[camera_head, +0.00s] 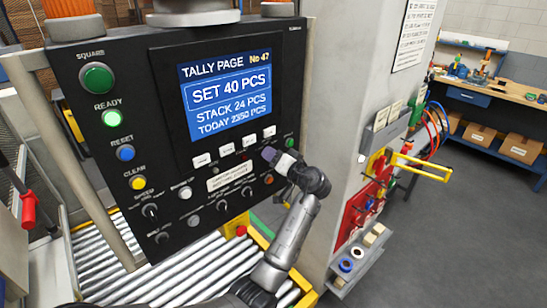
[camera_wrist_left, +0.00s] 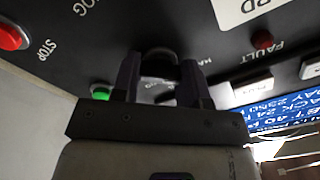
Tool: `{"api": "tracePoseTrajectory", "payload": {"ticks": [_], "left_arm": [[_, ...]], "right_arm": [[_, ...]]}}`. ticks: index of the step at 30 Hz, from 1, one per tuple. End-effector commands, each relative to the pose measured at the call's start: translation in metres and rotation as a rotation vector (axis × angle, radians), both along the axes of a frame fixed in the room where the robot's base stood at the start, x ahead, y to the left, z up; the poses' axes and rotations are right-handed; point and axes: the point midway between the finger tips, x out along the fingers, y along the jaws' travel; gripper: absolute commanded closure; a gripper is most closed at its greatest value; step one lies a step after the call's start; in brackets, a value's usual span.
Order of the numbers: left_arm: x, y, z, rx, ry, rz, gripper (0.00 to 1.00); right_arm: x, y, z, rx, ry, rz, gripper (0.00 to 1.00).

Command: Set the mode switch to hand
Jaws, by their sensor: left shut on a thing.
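The control panel (camera_head: 160,95) is a dark upright face with a screen, buttons and knobs. My left gripper (camera_head: 271,157) reaches up to its right side, below and right of the screen. In the left wrist view my left gripper (camera_wrist_left: 160,80) has its two dark fingers on either side of a dark round knob (camera_wrist_left: 160,66), shut on it. This knob appears to be the mode switch. A partly covered label beside it seems to begin with "HA". The fingers hide much of the knob, so I cannot tell which way it points. My right gripper is not in view.
A red STOP button (camera_wrist_left: 12,36), a green button (camera_wrist_left: 100,92) and a red FAULT lamp (camera_wrist_left: 262,40) sit around the knob. Several other knobs line the panel's lower part. A roller conveyor (camera_head: 110,255) runs below. A grey cabinet column (camera_head: 345,110) stands just right of the panel.

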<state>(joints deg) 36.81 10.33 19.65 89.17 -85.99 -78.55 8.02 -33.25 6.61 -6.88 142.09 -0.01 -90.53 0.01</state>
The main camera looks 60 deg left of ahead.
Motion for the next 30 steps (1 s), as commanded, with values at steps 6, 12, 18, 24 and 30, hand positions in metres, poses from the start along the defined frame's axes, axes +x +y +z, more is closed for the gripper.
{"api": "tracePoseTrajectory", "payload": {"ticks": [6, 12, 18, 24, 30], "left_arm": [[0.0, 0.0, 0.0, 0.0, -0.002, 0.0, 0.41], [0.0, 0.0, 0.0, 0.0, -0.001, 0.0, 0.34], [0.001, -0.004, 0.0, -0.001, -0.001, -0.001, 0.34], [0.006, -0.032, -0.001, -0.001, -0.001, -0.003, 0.34], [0.014, -0.073, -0.001, -0.001, -0.001, -0.003, 0.34]], "right_arm": [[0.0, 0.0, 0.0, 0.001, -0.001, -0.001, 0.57], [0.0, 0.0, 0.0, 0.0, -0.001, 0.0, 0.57], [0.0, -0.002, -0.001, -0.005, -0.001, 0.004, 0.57], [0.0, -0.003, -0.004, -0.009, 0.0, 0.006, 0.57], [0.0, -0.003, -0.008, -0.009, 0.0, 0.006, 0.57]]}}
